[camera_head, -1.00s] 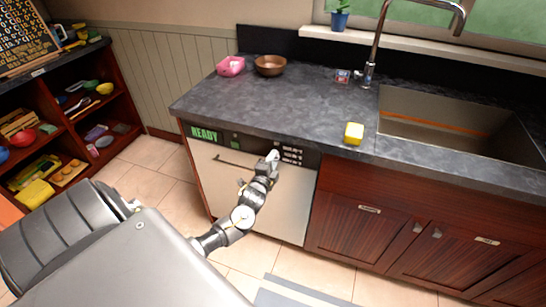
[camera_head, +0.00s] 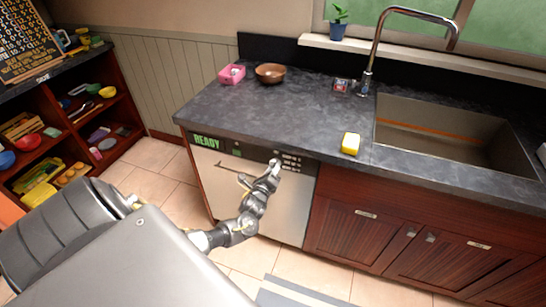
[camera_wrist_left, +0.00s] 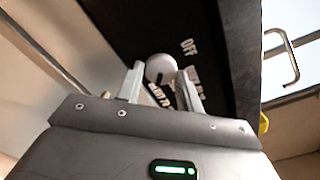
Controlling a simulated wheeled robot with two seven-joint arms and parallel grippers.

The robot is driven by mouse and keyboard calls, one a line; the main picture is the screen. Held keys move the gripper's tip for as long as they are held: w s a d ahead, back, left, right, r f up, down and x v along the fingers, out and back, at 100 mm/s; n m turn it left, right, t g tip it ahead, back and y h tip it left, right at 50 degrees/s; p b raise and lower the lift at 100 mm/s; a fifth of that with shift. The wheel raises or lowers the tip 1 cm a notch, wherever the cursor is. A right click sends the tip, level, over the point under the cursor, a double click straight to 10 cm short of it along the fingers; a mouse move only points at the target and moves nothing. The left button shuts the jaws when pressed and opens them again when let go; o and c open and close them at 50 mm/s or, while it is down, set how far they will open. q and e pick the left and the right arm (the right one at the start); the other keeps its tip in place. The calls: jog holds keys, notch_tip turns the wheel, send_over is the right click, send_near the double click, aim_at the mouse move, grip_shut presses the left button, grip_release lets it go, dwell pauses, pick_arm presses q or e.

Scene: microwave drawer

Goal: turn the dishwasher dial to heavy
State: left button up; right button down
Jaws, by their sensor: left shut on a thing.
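The dishwasher (camera_head: 287,210) has a pale front with a black control panel (camera_head: 258,153) on top and a green lit "READY" sign. The other labels are tilted and partly hidden by the fingers, so I cannot tell which setting the dial points to. My right gripper is not in view.
The dishwasher handle (camera_head: 233,166) runs below the panel, left of my gripper. Wooden cabinets stand right.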

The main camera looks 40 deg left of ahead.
pick_arm(q)
jog(key=shift+m, duration=0.6)
jog(key=o, duration=1)
jog(key=shift+c, duration=0.2)
jog(key=v, duration=1)
jog(key=shift+s+d, duration=0.2)
jog(key=shift+s, duration=0.15)
